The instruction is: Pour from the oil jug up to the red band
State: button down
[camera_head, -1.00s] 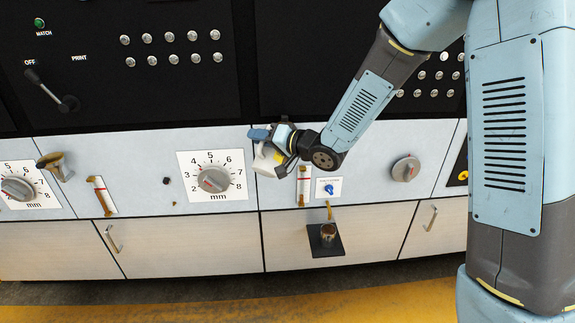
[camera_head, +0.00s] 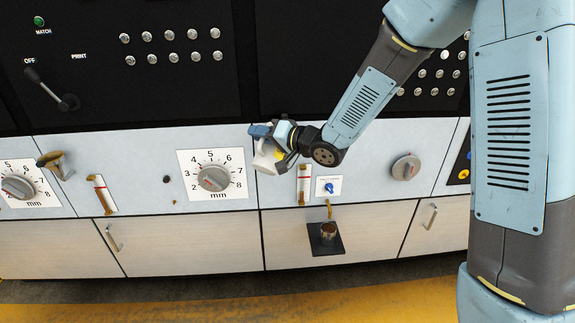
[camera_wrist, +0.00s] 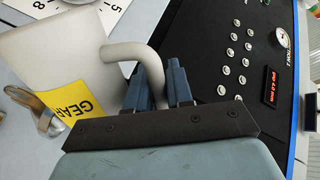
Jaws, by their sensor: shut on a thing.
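My gripper (camera_head: 274,134) is shut on the handle of a white jug (camera_head: 267,160), in front of the panel between the middle dial and the right gauge. In the wrist view the jug (camera_wrist: 50,60) has a yellow label (camera_wrist: 75,108) reading "GEAR", and its curved handle (camera_wrist: 146,58) runs between my gripper's two blue fingers (camera_wrist: 162,84). The jug looks tilted. Its mouth and any liquid stream cannot be made out. A slim gauge with a red band (camera_head: 304,184) is just right of the jug; another gauge (camera_head: 101,195) is at left. Their exact levels are too small to read.
A brass funnel-like fitting (camera_head: 54,164) juts out at left; a brass part (camera_wrist: 42,110) shows beside the jug in the wrist view. Dials (camera_head: 213,178) (camera_head: 405,168) and a blue tap (camera_head: 329,188) line the panel. A metal cup (camera_head: 328,231) stands on a black shelf below a spout.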

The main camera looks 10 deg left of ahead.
jog(key=shift+w+d+r+m, duration=0.1)
jog(key=shift+w+r+m, duration=0.4)
jog(key=shift+r+m, duration=0.15)
dwell(3.9)
jog(key=shift+s+f+n, duration=0.5)
jog(key=shift+f+n, duration=0.05)
jog(key=shift+f, duration=0.1)
jog(key=shift+s+a+f+n, duration=0.15)
jog(key=shift+s+f+n, duration=0.15)
jog(key=shift+f+n, duration=0.25)
jog(key=shift+s+a+f+n, duration=0.15)
jog(key=shift+s+f+n, duration=0.1)
jog(key=shift+f+n, duration=0.3)
jog(key=shift+f, duration=0.15)
jog(key=s+a+f+n+t+b, duration=0.1)
jog(key=s+a+f+n+b, duration=0.1)
jog(key=s+f+n+b, duration=0.4)
jog(key=shift+a+f+n+t+y+b, duration=0.15)
jog(key=shift+f+n+t+y+b, duration=0.45)
jog(key=shift+f, duration=1.45)
jog(key=shift+r+n, duration=0.3)
jog(key=shift+r, duration=1.6)
